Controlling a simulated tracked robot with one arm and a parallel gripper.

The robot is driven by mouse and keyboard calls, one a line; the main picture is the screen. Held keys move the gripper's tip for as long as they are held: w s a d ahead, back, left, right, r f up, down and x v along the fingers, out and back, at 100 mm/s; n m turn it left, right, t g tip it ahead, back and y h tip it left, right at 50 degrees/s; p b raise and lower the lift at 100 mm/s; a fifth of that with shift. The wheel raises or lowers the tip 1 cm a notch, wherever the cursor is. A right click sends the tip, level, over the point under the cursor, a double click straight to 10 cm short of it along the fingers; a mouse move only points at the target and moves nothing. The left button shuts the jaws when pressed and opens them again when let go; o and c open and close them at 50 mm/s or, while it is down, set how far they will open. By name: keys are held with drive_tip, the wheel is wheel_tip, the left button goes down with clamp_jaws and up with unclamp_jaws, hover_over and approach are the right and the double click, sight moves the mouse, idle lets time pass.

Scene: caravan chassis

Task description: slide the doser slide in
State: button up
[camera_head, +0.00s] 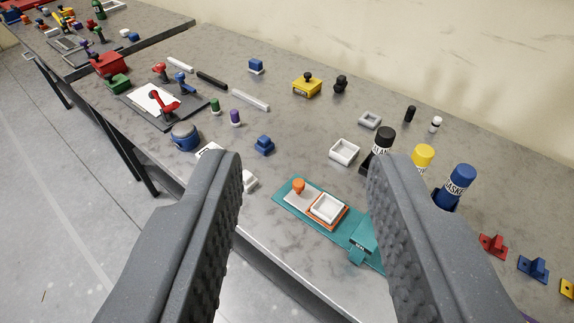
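The doser is a teal base plate (285,190) on the grey bench, below and between my fingertips in the picture. On it lies what looks like the doser slide (301,201), a pale strip with an upright orange knob (298,186). To its right is a white square tray with an orange rim (327,208). A teal block (362,239) with a small label stands at the right end of the plate, partly hidden by my right finger. My gripper (306,163) is open and empty, its fingers wide apart and apart from the knob.
Black, yellow (423,157) and blue (461,180) bottles stand close right of the doser. A white square dish (344,151) and a blue knobbed block (264,145) are behind it. The bench's front edge (270,261) runs close in front. Red and blue brackets lie at right.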

drive_tip(key=shift+w+d, duration=0.1)
drive_tip(key=shift+d, duration=0.1)
drive_tip(key=o, duration=0.3)
drive_tip(key=shift+d, duration=0.1)
drive_tip(key=n+g+y+p, duration=0.2)
drive_tip(key=n+g+p, duration=0.2)
drive_tip(key=g+p, duration=1.05)
hover_over(299, 182)
drive_tip(key=s+d+p, duration=0.2)
drive_tip(key=s+p, duration=0.1)
drive_tip(key=s, duration=0.2)
wheel_tip(299, 182, down, 35)
drive_tip(key=t, duration=0.3)
drive_tip(key=shift+h, duration=0.3)
drive_tip(key=p+x, duration=0.2)
drive_tip(key=x, duration=1.1)
drive_tip(key=shift+w+a+f, duration=0.1)
drive_tip(key=shift+a+f, duration=0.05)
drive_tip(key=shift+f, duration=0.05)
